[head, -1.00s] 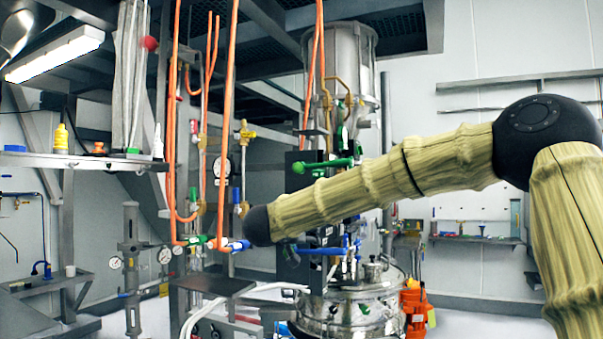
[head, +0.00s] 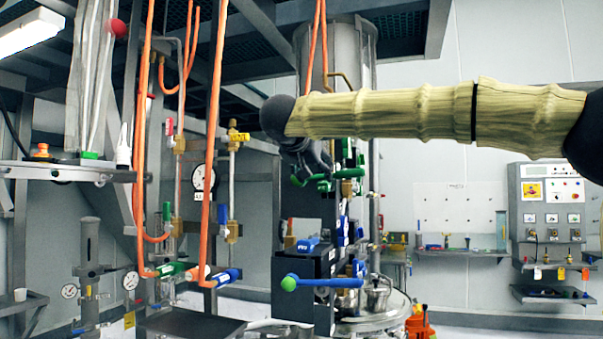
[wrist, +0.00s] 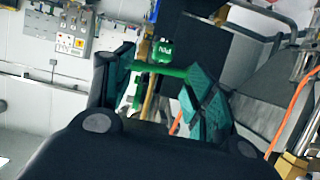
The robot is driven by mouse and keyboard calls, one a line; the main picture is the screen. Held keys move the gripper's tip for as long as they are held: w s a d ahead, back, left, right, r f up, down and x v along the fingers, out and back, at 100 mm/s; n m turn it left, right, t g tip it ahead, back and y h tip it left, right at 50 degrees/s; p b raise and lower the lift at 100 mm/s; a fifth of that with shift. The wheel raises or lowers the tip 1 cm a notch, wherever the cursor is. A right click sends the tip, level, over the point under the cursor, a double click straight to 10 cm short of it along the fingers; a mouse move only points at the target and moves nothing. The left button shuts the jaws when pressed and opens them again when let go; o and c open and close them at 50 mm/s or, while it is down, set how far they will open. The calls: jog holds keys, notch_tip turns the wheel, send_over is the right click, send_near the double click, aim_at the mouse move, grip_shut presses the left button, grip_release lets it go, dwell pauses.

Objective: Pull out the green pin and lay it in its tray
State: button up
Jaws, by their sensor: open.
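The green pin (head: 322,184) shows in the head view as a level green bar on the dark block in front of the steel vessel, partly hidden by my gripper. My gripper (head: 312,158) hangs below the end of my forearm, just above and beside the pin. In the wrist view the green pin (wrist: 160,70) runs crosswise between the teal pads of my gripper (wrist: 164,75). The fingers are spread, and I cannot tell whether a pad touches the pin. I cannot pick out the pin's tray with certainty.
A blue handle (head: 322,283) sticks out left below the pin. Orange hoses (head: 214,150) hang to the left. A dark flat plate (head: 190,325) lies low in front. A green labelled fitting (wrist: 164,50) stands close behind the pin in the wrist view.

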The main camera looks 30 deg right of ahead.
aim_at(322, 187)
jog(key=w+d+f, duration=0.2)
jog(key=w, duration=0.1)
jog(key=w+d+f, duration=0.1)
jog(key=w, duration=0.1)
jog(key=shift+w+d+p, duration=0.25)
jog(key=shift+d+p, duration=0.15)
jog(key=shift+s+d, duration=0.25)
jog(key=shift+d, duration=0.8)
jog(key=shift+w+d+f, duration=0.15)
jog(key=shift+w+f, duration=0.4)
jog(key=shift+w, duration=0.3)
jog(key=shift+s+r, duration=0.15)
jog(key=shift+s, duration=0.15)
jog(key=shift+s+r, duration=0.1)
jog(key=shift+s, duration=0.05)
jog(key=shift+c, duration=1.3)
jog(key=c, duration=0.9)
